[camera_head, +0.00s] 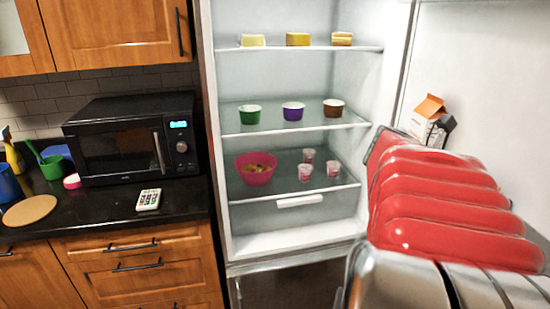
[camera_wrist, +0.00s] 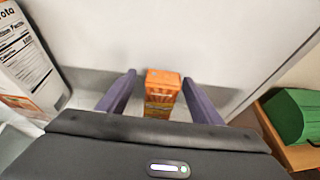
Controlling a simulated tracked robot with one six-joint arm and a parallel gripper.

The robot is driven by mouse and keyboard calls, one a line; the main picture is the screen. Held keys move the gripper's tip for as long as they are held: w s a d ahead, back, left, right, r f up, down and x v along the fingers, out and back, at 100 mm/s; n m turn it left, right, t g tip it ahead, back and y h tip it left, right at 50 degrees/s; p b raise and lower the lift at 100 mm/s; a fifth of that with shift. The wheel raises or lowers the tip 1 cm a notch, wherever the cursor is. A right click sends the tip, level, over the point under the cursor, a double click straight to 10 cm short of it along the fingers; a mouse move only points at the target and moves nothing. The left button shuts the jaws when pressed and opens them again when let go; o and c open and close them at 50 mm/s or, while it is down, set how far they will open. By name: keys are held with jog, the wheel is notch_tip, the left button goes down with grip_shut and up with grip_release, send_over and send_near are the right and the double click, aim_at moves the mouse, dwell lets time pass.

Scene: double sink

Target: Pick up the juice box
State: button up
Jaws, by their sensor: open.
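In the wrist view, a small orange juice box (camera_wrist: 163,82) stands upright against the white door panel, with printed bands lower on its front. My gripper (camera_wrist: 159,76) is open, with one purple finger on each side of the box. In the head view, my red and silver arm covers the door shelf area, and neither the fingertips nor this small box show.
A larger white carton with a nutrition label (camera_wrist: 25,60) stands close on the left in the wrist view. A carton with an orange top (camera_head: 428,112) shows on the fridge door. A green object (camera_wrist: 300,115) lies at right. Fridge shelves (camera_head: 300,130) hold cups and a pink bowl (camera_head: 255,170).

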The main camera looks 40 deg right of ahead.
jog(key=shift+c, duration=0.4)
jog(key=c, duration=1.2)
notch_tip(320, 180, up, 10)
jog(key=shift+r, duration=0.1)
